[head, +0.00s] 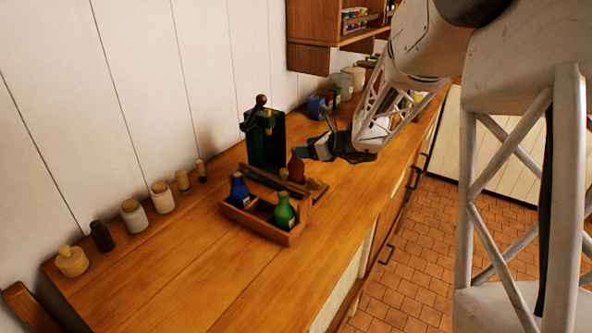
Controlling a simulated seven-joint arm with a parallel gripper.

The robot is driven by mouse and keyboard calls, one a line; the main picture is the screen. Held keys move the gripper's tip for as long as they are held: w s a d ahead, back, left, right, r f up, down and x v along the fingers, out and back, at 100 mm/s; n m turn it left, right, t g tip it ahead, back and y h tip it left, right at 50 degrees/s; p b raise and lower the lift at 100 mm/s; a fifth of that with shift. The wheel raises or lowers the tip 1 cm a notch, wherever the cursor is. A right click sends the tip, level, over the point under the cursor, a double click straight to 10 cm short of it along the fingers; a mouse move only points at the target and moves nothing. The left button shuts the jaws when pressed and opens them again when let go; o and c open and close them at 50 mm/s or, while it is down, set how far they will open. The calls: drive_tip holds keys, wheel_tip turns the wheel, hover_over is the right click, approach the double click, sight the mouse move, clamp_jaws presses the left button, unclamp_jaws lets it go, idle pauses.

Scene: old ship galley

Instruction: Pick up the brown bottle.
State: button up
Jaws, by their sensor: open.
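A reddish-brown bottle (297,168) stands upright just behind the handle of a wooden bottle carrier (262,226) on the counter. Its lower part is hidden, and I cannot tell whether it is inside the carrier or behind it. A blue bottle (239,190) and a green bottle (284,211) stand in the carrier's near compartments. My gripper (319,139) is open and empty, coming from the right with its fingers pointing left. In the picture it is just above and right of the brown bottle, apart from it.
A dark green upright device (265,140) stands close behind the carrier. Several jars, including a dark brown jar (102,236), line the wall at left. More containers (333,97) stand at the back. The counter (190,265) is clear at front left. A wall cabinet (318,30) hangs above.

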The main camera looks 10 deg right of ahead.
sight(296, 166)
drive_tip(key=shift+w+a+f, duration=0.25)
drive_tip(key=shift+w+a, duration=0.15)
drive_tip(key=shift+a, duration=0.05)
drive_tip(key=shift+w+a, duration=0.1)
drive_tip(key=shift+x, duration=2.45)
drive_tip(key=shift+c, duration=0.2)
clamp_jaws()
